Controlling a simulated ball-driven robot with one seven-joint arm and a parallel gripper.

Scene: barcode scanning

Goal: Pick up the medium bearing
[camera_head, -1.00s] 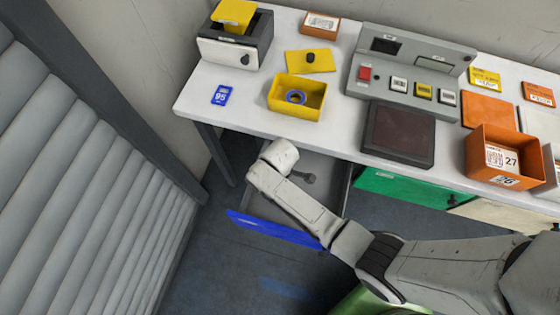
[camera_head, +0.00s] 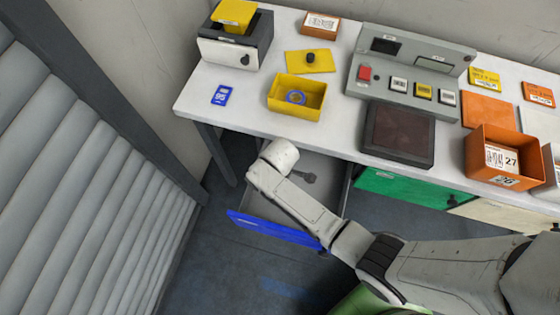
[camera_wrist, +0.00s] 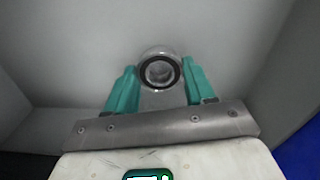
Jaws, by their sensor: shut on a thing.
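A ring-shaped bearing (camera_wrist: 160,55) with a bright metal outer edge and a dark inner ring shows in the wrist view. My gripper (camera_wrist: 158,80) has its two teal fingers on either side of it and is shut on it. They are inside the open grey drawer with the blue front (camera_head: 275,229). In the head view my own arm hides the gripper and the held bearing.
The drawer's grey walls (camera_wrist: 60,60) stand close around the gripper. The white table (camera_head: 215,122) overhangs the drawer's back. An orange bin (camera_head: 487,176), a grey control panel (camera_head: 410,75), a dark pad (camera_head: 400,135) and a blue card (camera_head: 221,95) are on it. A ribbed grey shutter (camera_head: 90,190) stands at left.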

